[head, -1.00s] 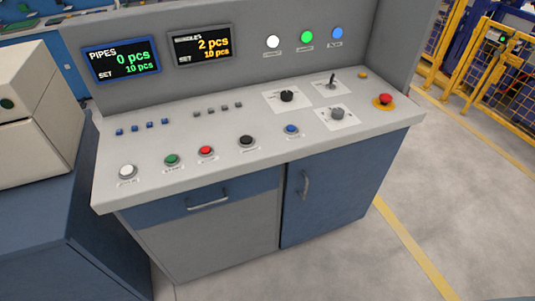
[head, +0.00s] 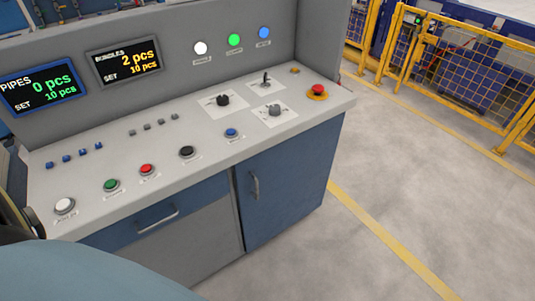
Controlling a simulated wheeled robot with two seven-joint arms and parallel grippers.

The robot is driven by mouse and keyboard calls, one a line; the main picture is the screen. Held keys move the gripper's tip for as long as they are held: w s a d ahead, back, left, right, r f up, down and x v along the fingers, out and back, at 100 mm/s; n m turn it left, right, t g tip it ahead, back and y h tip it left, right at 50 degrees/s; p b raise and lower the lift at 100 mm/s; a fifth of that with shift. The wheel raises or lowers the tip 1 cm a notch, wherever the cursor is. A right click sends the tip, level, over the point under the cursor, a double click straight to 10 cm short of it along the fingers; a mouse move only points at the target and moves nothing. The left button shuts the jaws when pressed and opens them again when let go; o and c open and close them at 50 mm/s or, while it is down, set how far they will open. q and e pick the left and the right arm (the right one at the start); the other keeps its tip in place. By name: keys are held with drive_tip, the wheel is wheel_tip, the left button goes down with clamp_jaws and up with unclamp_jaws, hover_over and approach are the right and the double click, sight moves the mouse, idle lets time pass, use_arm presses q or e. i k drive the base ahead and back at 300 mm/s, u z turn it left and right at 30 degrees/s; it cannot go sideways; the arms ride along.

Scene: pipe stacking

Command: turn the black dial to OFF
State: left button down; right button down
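The black dial (head: 223,99) sits on a white plate in the right half of the sloped grey control panel (head: 190,125). Its pointer and plate lettering are too small to read, so I cannot tell its setting. A grey dial (head: 275,110) is to its right and slightly nearer, and a small toggle lever (head: 266,79) stands behind that one. Neither gripper shows in the head view. A blue-grey rounded shape fills the lower left corner, probably part of my own arm.
A red emergency button (head: 318,91) on a yellow base is at the panel's right end. Several push buttons, including a black one (head: 187,152) and a blue one (head: 231,133), line the front edge. Two displays (head: 124,61) stand behind. Open floor and yellow fencing (head: 455,75) are to the right.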

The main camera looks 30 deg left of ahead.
sight(222, 99)
drive_tip(key=z, duration=0.75)
drive_tip(key=k, duration=2.2)
drive_tip(key=u, duration=0.25)
drive_tip(key=i, duration=3.05)
